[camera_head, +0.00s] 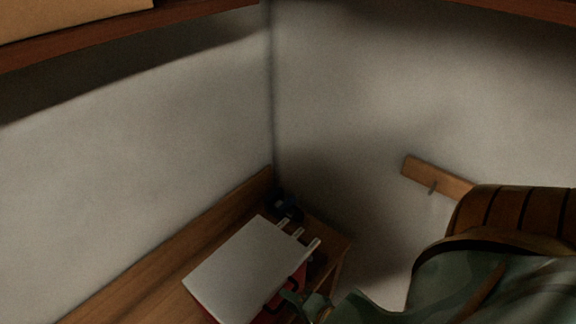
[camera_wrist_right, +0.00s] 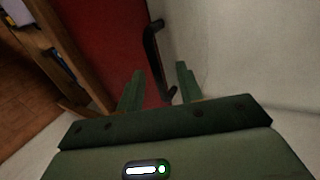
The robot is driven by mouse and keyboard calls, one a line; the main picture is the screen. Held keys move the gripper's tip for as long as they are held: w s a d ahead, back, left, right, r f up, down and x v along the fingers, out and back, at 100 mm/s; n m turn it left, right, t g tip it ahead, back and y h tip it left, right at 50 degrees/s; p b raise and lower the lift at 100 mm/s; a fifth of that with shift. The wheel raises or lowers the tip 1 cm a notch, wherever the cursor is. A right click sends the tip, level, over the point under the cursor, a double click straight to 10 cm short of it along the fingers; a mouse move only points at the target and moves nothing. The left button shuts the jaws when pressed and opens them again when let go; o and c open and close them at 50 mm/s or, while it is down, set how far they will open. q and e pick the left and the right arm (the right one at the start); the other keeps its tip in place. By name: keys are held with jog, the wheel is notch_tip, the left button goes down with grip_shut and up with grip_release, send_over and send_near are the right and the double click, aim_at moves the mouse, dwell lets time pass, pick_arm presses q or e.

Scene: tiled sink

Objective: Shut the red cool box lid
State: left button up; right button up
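The cool box shows at the bottom of the head view, with a red body (camera_head: 299,274) and a broad white panel (camera_head: 240,268) slanting over it. I cannot tell how far the lid stands open. In the right wrist view, a red face (camera_wrist_right: 100,40) meets a pale surface on the right, with a black handle (camera_wrist_right: 152,50) near their border. My right gripper (camera_wrist_right: 160,68) is open, its two green fingers apart, and the handle shows between them. I cannot tell whether they touch it. In the head view, this gripper (camera_head: 305,303) is beside the box's right side. My left gripper is out of view.
The box is on a wooden surface (camera_head: 130,290) in a corner between pale walls. A small dark blue object (camera_head: 284,204) is behind it. A wooden rail with a hook (camera_head: 432,187) is on the right wall. A shelf with a cardboard box (camera_head: 70,15) hangs at upper left.

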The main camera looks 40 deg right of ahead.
jog(key=v, duration=0.7)
dwell(0.3)
jog(key=shift+s, duration=0.1)
dwell(0.4)
jog(key=s+d+f+n+g+h+b, duration=0.1)
jog(key=s+f+n+g+b, duration=0.45)
jog(key=f, duration=0.85)
jog(key=s+f+n+g+b, duration=0.2)
jog(key=s+f+n+b, duration=0.65)
jog(key=f, duration=0.65)
jog(key=s+d+f+n+g+h+b, duration=0.1)
jog(key=s+f+n+g+b, duration=0.3)
jog(key=s+f, duration=0.75)
jog(key=w+a+f+n+b, duration=0.2)
jog(key=w+f+b, duration=0.5)
jog(key=f, duration=0.6)
jog(key=shift+a+b, duration=0.35)
jog(key=shift+b, duration=0.35)
